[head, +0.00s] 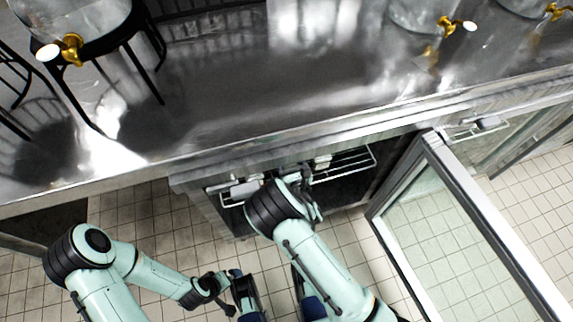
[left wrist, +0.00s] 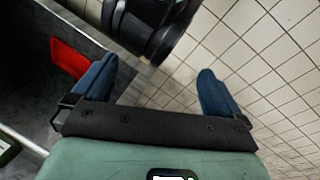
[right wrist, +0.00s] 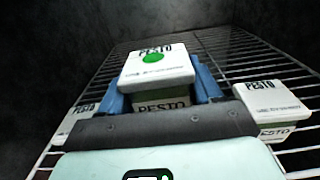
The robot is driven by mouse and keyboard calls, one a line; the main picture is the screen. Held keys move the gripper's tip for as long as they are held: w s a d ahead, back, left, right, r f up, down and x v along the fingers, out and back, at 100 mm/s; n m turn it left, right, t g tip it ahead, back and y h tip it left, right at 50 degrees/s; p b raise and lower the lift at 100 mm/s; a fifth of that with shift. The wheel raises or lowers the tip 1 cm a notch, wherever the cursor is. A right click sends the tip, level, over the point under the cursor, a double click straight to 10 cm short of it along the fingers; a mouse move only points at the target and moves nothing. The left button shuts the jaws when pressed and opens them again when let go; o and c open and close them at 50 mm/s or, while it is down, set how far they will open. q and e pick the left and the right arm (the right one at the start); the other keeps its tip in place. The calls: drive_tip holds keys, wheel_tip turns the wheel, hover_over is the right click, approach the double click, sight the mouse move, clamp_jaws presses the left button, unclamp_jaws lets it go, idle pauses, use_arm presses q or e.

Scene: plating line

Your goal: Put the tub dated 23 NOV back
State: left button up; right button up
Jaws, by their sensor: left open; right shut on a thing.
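A white-lidded tub (right wrist: 157,66) marked PESTO, with a green dot on its lid, sits between the blue fingers of my right gripper (right wrist: 160,82) in the right wrist view. The right gripper is shut on this tub, over the wire shelf (right wrist: 215,58). The lid's date line is too small to read. In the head view my right arm reaches into the open fridge (head: 345,185) under the counter, and its gripper is hidden. My left gripper (left wrist: 156,82) is open and empty above the tiled floor.
More PESTO tubs stand on the shelf, one to the right (right wrist: 270,105) and one to the left (right wrist: 76,117). The glass door (head: 455,235) stands open at the right. The metal counter (head: 250,100) overhangs the fridge. A red object (left wrist: 68,60) shows beside my left gripper.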

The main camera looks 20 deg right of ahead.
wheel_tip(320, 180, down, 6)
drive_tip(key=shift+f+b, duration=0.1)
drive_tip(key=shift+b, duration=1.05)
drive_tip(key=shift+f, duration=0.1)
use_arm(q)
drive_tip(key=shift+t+y, duration=0.3)
drive_tip(key=shift+t, duration=0.3)
drive_tip(key=w+f, duration=0.1)
drive_tip(key=w+a+f, duration=0.1)
drive_tip(key=w, duration=0.1)
drive_tip(key=w+a+f, duration=0.1)
drive_tip(key=shift+w+a, duration=0.1)
drive_tip(key=shift+w, duration=0.15)
use_arm(e)
drive_tip(key=shift+f, duration=0.1)
drive_tip(key=o, duration=1.3)
